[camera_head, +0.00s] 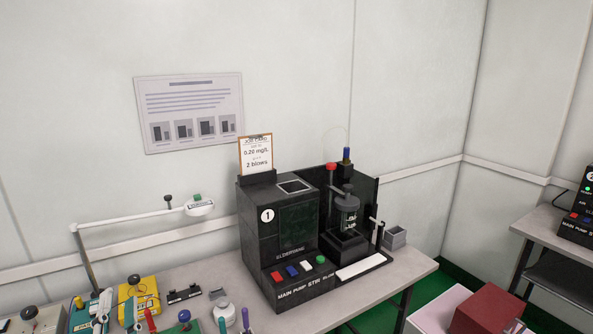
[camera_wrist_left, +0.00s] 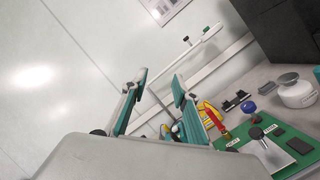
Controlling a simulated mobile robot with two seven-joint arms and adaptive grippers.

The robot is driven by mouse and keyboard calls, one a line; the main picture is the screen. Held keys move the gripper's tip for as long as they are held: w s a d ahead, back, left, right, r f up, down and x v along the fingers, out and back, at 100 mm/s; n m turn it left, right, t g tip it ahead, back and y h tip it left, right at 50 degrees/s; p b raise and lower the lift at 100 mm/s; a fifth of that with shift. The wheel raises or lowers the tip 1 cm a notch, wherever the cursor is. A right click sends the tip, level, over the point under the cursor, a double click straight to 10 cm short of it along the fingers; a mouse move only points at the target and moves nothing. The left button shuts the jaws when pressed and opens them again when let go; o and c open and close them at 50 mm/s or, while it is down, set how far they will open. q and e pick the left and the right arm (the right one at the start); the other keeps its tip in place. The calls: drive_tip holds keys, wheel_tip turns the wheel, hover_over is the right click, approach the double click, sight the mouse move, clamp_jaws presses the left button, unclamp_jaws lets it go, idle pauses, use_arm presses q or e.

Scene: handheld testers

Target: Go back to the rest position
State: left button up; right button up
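My left gripper (camera_head: 101,300) shows at the bottom left of the head view, low over the left part of the bench. In the left wrist view its two teal-padded fingers (camera_wrist_left: 155,85) stand apart with nothing between them. It is open and empty. The black tester marked 1 (camera_head: 258,240) stands on the bench (camera_head: 408,268) to the right, well clear of the left gripper.
A yellow device (camera_head: 140,294) and a white round pot (camera_head: 224,314) stand near the left gripper. A green board (camera_wrist_left: 285,142) with knobs lies below it. A white jointed lamp arm (camera_head: 130,218) rises behind. A red box (camera_head: 485,308) sits at the lower right.

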use_arm(q)
drive_tip(key=s+d+f+m+g+h, duration=0.1)
drive_tip(key=s+d+f+m+h, duration=0.1)
drive_tip(key=d+f+m+h, duration=0.85)
drive_tip(key=s+d+f+m+g+h, duration=0.1)
drive_tip(key=s+d+f+m+h, duration=0.3)
drive_tip(key=m, duration=1.1)
drive_tip(key=s+f+m+g+y, duration=0.1)
drive_tip(key=s+f+m+g, duration=0.2)
drive_tip(key=f, duration=0.8)
drive_tip(key=s+f+m+g+y, duration=0.2)
drive_tip(key=s+f+m+g, duration=0.2)
drive_tip(key=f, duration=0.7)
drive_tip(key=shift+s+a+f+m+p, duration=0.15)
drive_tip(key=shift+s+a+m+p, duration=0.15)
drive_tip(key=shift+s+m, duration=0.55)
drive_tip(key=shift+w, duration=0.15)
